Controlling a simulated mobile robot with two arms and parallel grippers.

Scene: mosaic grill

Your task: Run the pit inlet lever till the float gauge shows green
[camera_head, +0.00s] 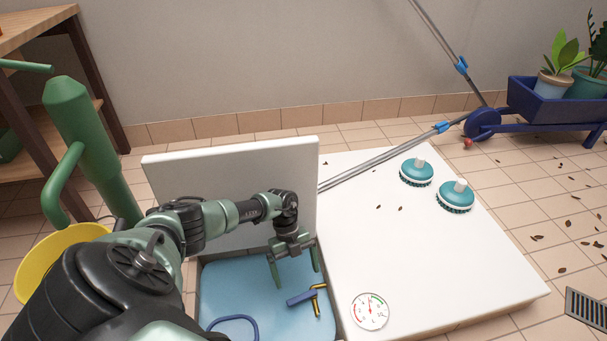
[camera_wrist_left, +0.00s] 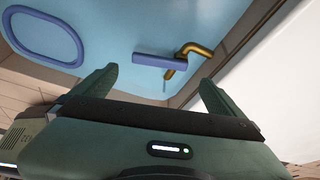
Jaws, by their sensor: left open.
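The pit inlet lever is a blue handle (camera_head: 300,298) on a brass pipe (camera_head: 318,303), low on the right side of the open pit (camera_head: 222,285). In the left wrist view the blue handle (camera_wrist_left: 160,61) lies roughly level beside the bent brass pipe (camera_wrist_left: 198,49). My left gripper (camera_head: 295,274) reaches down into the pit. Its fingers are apart and empty, with the handle ahead of them and not between them. The round float gauge (camera_head: 370,312) lies on the white deck; its needle points about upward, with red marks left and green marks right. My right gripper is out of view.
A white panel (camera_head: 230,165) stands upright behind the pit. A blue ring (camera_head: 235,318) lies low in the pit. Two teal brush heads (camera_head: 416,172) (camera_head: 456,196) and grey poles (camera_head: 385,158) rest on the white deck (camera_head: 430,255). A yellow bucket (camera_head: 48,255) stands left.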

